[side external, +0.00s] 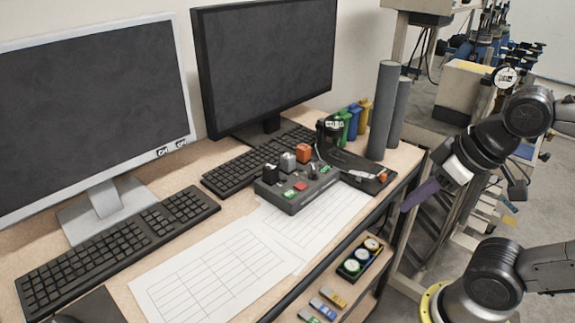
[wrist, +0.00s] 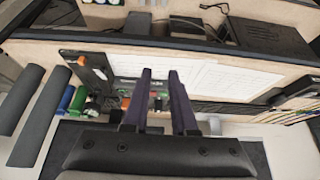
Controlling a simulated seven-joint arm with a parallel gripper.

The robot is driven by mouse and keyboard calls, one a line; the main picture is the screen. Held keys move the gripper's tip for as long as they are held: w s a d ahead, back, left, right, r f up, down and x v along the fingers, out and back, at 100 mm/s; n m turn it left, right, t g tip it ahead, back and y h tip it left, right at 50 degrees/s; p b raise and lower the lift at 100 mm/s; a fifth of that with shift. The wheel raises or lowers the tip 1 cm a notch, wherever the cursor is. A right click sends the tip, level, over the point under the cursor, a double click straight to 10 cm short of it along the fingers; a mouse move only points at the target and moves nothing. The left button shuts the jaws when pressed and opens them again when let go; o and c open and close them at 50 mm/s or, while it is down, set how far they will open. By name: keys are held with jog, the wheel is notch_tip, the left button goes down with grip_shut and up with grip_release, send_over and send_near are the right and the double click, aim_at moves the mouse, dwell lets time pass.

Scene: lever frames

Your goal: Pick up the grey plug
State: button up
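The small grey plug (side external: 288,161) stands on top of a dark control box (side external: 298,190), between a black plug (side external: 270,174) and an orange plug (side external: 303,152). My gripper (side external: 405,208) is to the right of the box, beyond the desk's edge, apart from the plug. Its purple fingers point down and left. In the wrist view, the two fingers of my gripper (wrist: 160,76) are apart with nothing between them. The control box (wrist: 128,88) shows partly behind them there; I cannot make out the grey plug in that view.
Two tall grey cylinders (side external: 383,110) stand behind the box, near colored bottles (side external: 353,120). A black stand (side external: 355,170) is beside the box. Two monitors (side external: 265,65) and keyboards (side external: 118,240) fill the desk's back. Paper sheets (side external: 215,270) lie flat in front.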

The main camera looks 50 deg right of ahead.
jog(key=o, duration=0.7)
jog(key=shift+c, duration=0.2)
